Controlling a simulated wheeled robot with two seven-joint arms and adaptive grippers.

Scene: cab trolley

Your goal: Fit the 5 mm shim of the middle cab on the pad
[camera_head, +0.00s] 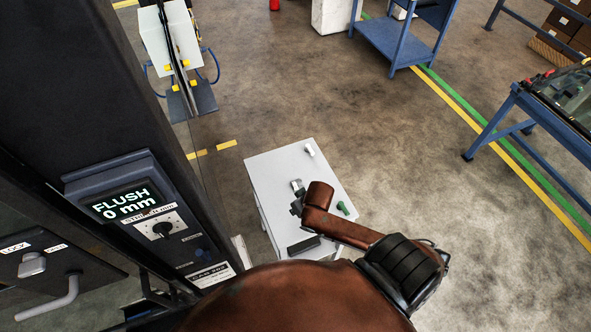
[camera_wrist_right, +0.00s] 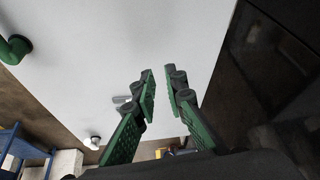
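I cannot tell whether this piece is the 5 mm shim. No pad can be clearly identified. My left gripper is not in view.
The trolley also holds a green piece (camera_head: 343,208), a white peg (camera_head: 309,149) and a dark block (camera_head: 303,246). Floor right of the trolley is clear.

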